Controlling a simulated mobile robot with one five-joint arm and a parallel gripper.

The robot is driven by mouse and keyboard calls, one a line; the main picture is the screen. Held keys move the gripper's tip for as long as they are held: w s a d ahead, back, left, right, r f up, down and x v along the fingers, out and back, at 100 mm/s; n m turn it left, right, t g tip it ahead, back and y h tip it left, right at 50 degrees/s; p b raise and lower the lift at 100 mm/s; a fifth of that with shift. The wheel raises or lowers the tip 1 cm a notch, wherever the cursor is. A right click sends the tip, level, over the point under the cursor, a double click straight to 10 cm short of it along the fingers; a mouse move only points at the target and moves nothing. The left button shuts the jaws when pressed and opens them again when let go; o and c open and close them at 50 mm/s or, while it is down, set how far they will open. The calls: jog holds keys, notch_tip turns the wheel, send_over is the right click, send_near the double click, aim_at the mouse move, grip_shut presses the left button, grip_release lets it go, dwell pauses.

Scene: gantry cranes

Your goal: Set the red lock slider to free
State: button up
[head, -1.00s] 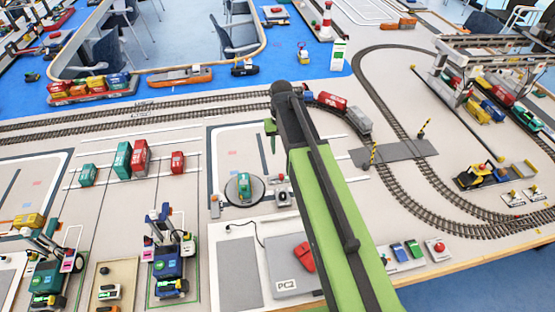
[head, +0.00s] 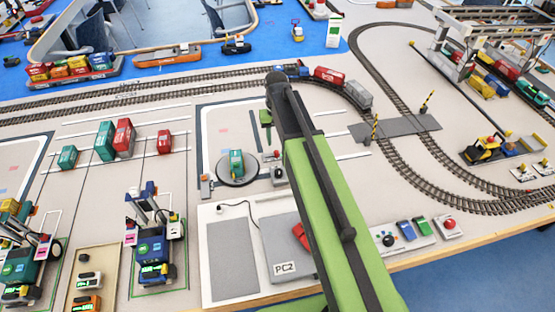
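A dark round turntable (head: 237,181) carries a small teal container (head: 236,162). A small grey block with an orange-red part (head: 206,187) stands at its left edge. A small grey device with a red part (head: 278,174) stands at its right edge, close to my arm. I cannot tell which of these is the red lock slider, nor its setting.
A white board with a grey pad labelled PC2 (head: 287,269) lies in front of the turntable. A button panel (head: 407,234) and a red button box (head: 448,227) sit near the table edge. Rail track (head: 150,95) runs behind. Toy cranes (head: 154,250) stand at left.

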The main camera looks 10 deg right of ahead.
aim_at(277, 152)
notch_tip(277, 152, down, 7)
jog(key=b, duration=0.5)
jog(key=shift+r, duration=0.1)
jog(key=shift+r, duration=0.1)
jog(key=shift+c, duration=0.2)
grip_shut()
dwell(0.6)
